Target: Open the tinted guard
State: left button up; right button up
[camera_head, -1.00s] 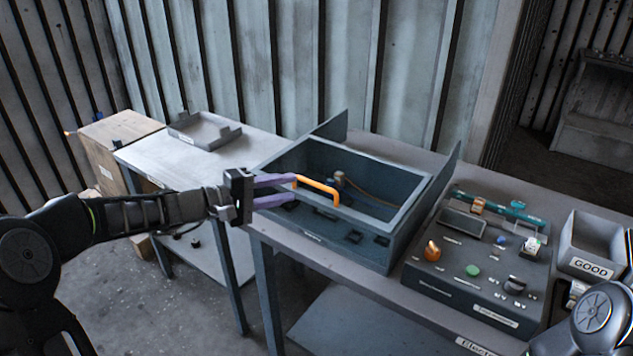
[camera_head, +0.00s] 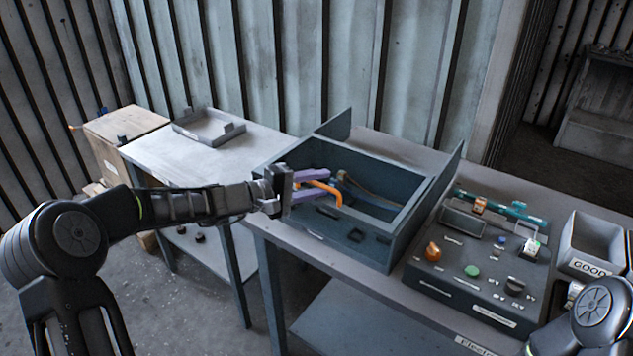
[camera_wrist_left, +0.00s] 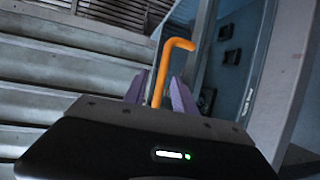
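The blower housing (camera_head: 348,242) is a dark blue-grey box on the bench. The tinted guard itself is hard to tell from the dark box opening. My left gripper (camera_head: 318,186) has its two purple fingers apart, one on each side of the handle. In the left wrist view the handle (camera_wrist_left: 162,72) rises between the fingers (camera_wrist_left: 160,92), with gaps beside it, so the gripper looks open. My right gripper is outside the views; only part of the right arm shows at lower right.
A control panel (camera_head: 440,283) with knobs and buttons stands right of the housing. A grey bin labelled GOOD (camera_head: 590,265) is further right. A side table (camera_head: 180,165) with a shallow tray (camera_head: 208,138) is at left. Upright plates flank the housing.

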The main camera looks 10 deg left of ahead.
pick_arm(q)
jog(key=shift+c, duration=0.3)
grip_shut()
dwell(1.1)
